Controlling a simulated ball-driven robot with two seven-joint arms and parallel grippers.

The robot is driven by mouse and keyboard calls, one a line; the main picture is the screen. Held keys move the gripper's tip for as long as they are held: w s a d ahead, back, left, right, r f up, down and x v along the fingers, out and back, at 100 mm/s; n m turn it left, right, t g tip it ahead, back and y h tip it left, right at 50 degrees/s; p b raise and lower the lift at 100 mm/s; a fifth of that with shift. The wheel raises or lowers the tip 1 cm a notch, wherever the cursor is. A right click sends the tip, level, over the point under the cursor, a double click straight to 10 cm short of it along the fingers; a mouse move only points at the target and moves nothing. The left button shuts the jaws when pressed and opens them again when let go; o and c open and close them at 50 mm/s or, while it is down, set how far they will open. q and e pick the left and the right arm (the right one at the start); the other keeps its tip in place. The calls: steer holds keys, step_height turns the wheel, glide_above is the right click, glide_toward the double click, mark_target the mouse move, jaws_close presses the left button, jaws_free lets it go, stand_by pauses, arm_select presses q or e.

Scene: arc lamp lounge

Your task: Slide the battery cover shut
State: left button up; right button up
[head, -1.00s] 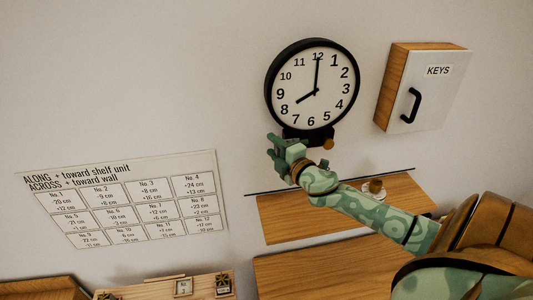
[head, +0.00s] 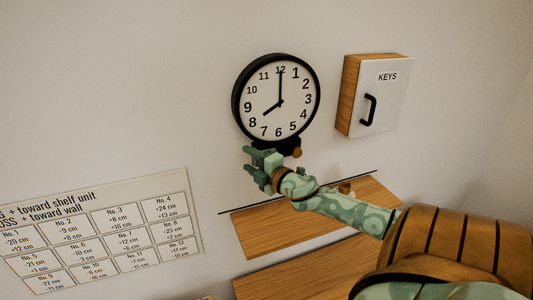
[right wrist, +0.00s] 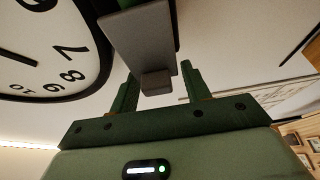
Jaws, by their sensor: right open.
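The round wall clock (head: 277,100) has a black rim and a white face. A dark housing (head: 288,145) hangs under its lower rim. In the right wrist view, a grey cover (right wrist: 139,38) with a small block-like tab (right wrist: 156,83) lies on this housing. My right gripper (head: 249,158) is at the housing's lower left in the head view. In the right wrist view its open fingers (right wrist: 158,75) stand on either side of the tab, with visible gaps. The cover itself is hard to make out in the head view. My left gripper is out of view.
A key cabinet (head: 375,98) with a black handle hangs right of the clock. A wooden shelf (head: 260,237) is below my right arm, with a small brownish object (head: 344,188) near its back. A printed chart (head: 100,238) is on the wall at lower left. A brown knob (head: 297,153) sits by the housing.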

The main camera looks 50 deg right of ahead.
steer(key=s+a+b, duration=0.1)
steer(key=s+b, duration=0.1)
steer(key=s, duration=1.3)
steer(key=shift+s+a, duration=0.25)
steer(key=shift+s, duration=0.15)
